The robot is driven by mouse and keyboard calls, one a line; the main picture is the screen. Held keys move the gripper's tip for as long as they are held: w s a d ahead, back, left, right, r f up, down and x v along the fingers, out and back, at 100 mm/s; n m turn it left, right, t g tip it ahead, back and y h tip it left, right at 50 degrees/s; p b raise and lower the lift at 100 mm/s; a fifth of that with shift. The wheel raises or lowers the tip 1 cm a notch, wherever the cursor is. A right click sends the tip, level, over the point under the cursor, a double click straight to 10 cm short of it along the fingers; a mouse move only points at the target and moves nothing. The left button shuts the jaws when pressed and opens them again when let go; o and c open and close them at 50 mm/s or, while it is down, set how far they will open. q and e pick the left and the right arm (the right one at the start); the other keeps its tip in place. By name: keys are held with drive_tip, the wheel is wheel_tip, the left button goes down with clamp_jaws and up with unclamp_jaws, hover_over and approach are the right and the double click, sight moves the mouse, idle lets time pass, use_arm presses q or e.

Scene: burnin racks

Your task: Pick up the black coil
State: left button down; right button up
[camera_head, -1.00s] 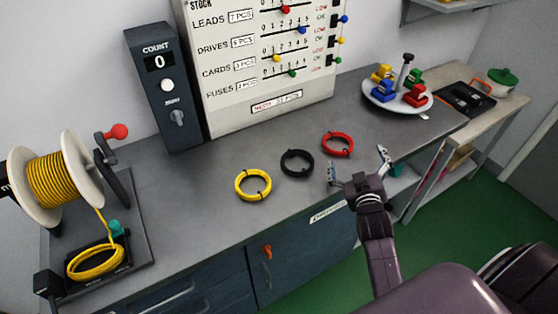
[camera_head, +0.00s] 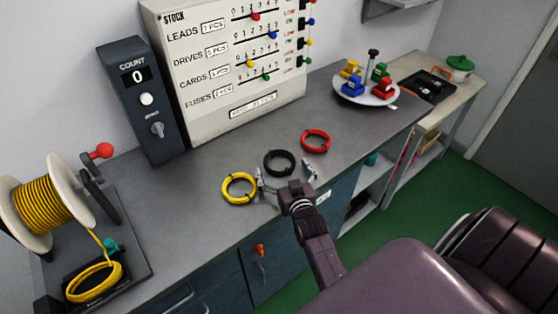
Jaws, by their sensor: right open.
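The black coil (camera_head: 266,168) lies flat on the grey bench, between a yellow coil (camera_head: 226,188) on its left and a red coil (camera_head: 315,149) on its right. My right gripper (camera_head: 286,176) is open at the front of the black coil. One finger is at its left side, close to the yellow coil, and the other is to its right. I cannot tell whether either finger touches a coil. My left gripper is not in view.
A wire spool (camera_head: 48,207) with a red-knobbed crank stands at the left. A count box (camera_head: 140,100) and a stock board (camera_head: 205,75) stand behind. A round white tray (camera_head: 345,95) with coloured pieces is at the right. The bench (camera_head: 190,225) is clear in front of the yellow coil.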

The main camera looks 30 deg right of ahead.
drive_tip(key=shift+w+d+f, duration=0.2)
drive_tip(key=shift+w+d, duration=0.05)
drive_tip(key=shift+w, duration=0.2)
drive_tip(key=c, duration=1.2)
drive_tip(key=shift+r, duration=0.1)
drive_tip(key=shift+c, duration=0.6)
drive_tip(key=shift+r, duration=0.1)
